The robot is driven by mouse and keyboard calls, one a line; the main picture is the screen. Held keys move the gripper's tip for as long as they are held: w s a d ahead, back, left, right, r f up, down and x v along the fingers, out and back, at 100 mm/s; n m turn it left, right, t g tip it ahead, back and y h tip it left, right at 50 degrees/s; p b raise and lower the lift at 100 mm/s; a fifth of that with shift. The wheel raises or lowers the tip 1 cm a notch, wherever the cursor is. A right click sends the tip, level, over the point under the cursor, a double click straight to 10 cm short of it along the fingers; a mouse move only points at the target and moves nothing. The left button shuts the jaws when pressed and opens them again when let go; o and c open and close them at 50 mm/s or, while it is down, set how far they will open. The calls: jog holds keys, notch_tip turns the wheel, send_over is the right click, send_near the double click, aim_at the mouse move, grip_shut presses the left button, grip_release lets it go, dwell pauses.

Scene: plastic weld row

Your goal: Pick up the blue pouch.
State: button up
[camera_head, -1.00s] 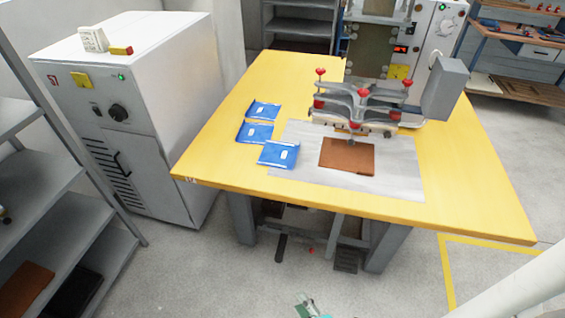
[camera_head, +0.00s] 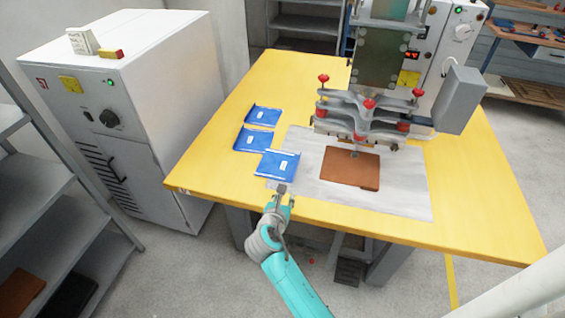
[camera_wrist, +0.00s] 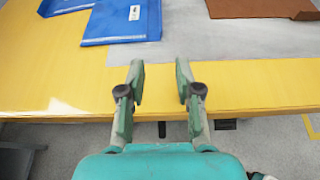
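Three blue pouches lie flat on the left part of the yellow table: a far one (camera_head: 263,115), a middle one (camera_head: 254,139) and a near one (camera_head: 277,165). Each has a small white label. The near pouch overlaps the left edge of a grey sheet; it also shows at the top of the wrist view (camera_wrist: 122,24), cut off by the frame. Part of another blue pouch (camera_wrist: 64,5) shows left of it. My gripper (camera_wrist: 160,68) is open and empty, its fingers apart over the table's front edge, short of the near pouch.
The yellow table (camera_head: 215,155) carries a welding press (camera_head: 375,120) with red knobs at the back. A brown piece (camera_head: 350,168) lies on the grey sheet (camera_head: 400,190), right of the pouches. A white cabinet (camera_head: 140,90) stands left. The table's front left is clear.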

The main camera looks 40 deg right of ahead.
send_near(293, 178)
jog(key=x, duration=0.3)
jog(key=shift+w+f, duration=0.15)
jog(key=shift+f, duration=0.1)
jog(key=shift+x, duration=2.95)
jog(key=shift+d+r, duration=0.1)
jog(key=shift+r, duration=0.1)
grip_shut()
